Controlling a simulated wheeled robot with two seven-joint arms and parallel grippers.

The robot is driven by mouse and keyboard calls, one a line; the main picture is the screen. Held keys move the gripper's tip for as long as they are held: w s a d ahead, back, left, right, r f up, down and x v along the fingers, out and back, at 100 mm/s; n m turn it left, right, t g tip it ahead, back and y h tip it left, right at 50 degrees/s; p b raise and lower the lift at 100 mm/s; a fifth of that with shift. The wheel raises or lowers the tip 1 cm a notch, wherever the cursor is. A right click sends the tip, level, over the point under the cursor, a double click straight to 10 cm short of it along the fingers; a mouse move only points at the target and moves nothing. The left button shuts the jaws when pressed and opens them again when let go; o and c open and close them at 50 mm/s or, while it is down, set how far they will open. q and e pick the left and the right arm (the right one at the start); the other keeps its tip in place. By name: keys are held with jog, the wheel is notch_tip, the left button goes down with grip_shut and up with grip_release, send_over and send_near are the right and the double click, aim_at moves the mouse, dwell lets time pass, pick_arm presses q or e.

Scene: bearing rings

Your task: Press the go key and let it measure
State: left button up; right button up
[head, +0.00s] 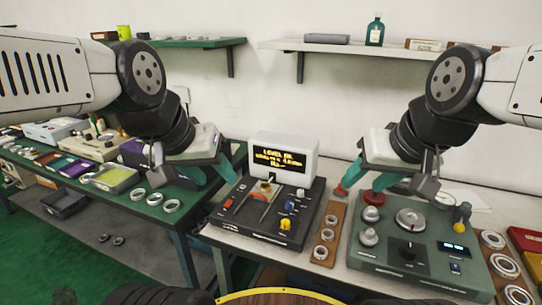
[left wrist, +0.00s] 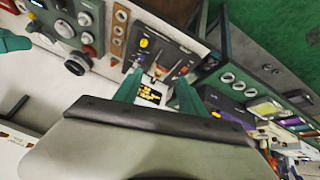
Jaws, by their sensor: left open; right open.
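A black console (head: 268,212) with a white-framed screen (head: 285,158) showing amber text stands in the middle of the head view. The text is too small to read surely. The console carries a yellow knob (head: 285,224), a blue knob (head: 290,206) and small keys; I cannot tell which is the go key.
The grey-green machine (head: 380,258) has several dials and a small display. A wooden strip (head: 318,270) with rings lies between it and the console. More rings (head: 505,266) lie at the right. A green bench (head: 150,210) with rings and trays is at the left. Shelves hang behind.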

pick_arm(q)
grip_shut()
dwell(1.5)
